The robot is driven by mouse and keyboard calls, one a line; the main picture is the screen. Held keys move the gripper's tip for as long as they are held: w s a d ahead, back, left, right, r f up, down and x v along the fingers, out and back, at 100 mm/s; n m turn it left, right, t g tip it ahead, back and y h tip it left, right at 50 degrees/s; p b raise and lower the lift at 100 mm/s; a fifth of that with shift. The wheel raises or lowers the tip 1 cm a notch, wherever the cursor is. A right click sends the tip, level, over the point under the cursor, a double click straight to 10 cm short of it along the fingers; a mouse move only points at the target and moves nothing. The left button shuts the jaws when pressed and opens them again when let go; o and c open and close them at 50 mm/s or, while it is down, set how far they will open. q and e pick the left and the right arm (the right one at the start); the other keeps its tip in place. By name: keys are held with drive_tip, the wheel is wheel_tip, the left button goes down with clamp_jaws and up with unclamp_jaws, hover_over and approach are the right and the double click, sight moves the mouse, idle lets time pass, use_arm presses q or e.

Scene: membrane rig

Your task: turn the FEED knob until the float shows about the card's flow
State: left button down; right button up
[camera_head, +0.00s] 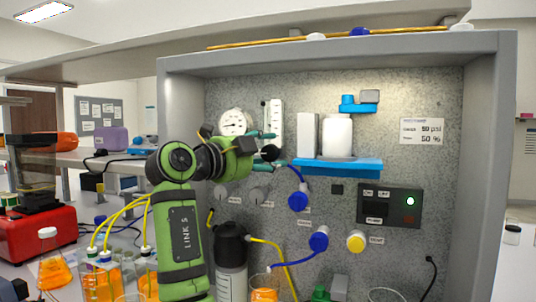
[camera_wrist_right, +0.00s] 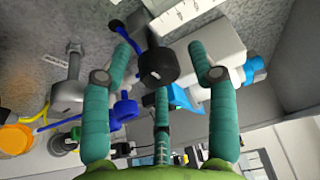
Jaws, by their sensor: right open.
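My right gripper (camera_head: 268,150) is open at the panel, its teal fingers spread around a black knob (camera_head: 271,153). In the right wrist view the black knob (camera_wrist_right: 158,66) sits between the open fingers (camera_wrist_right: 163,58), with a gap on each side. I cannot read a label on it, so I cannot tell whether it is the FEED knob. The white flow tube (camera_head: 276,117) stands just above the knob; its float is too small to read. The card (camera_head: 422,131) is at the upper right of the panel, with psi and % lines. My left gripper is not in view.
A round gauge (camera_head: 233,122) is left of the flow tube. Blue valve handles (camera_head: 298,201) and a yellow one (camera_head: 356,242) are lower on the panel. A blue shelf (camera_head: 339,167) with white containers sticks out right of the gripper. Orange-filled flasks (camera_head: 54,268) stand at lower left.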

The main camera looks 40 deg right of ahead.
drive_tip(key=s+a, duration=0.1)
drive_tip(key=a, duration=1)
drive_tip(key=shift+s+a+r, duration=0.15)
drive_tip(key=shift+s+a, duration=0.05)
drive_tip(key=shift+a, duration=0.15)
idle(1.6)
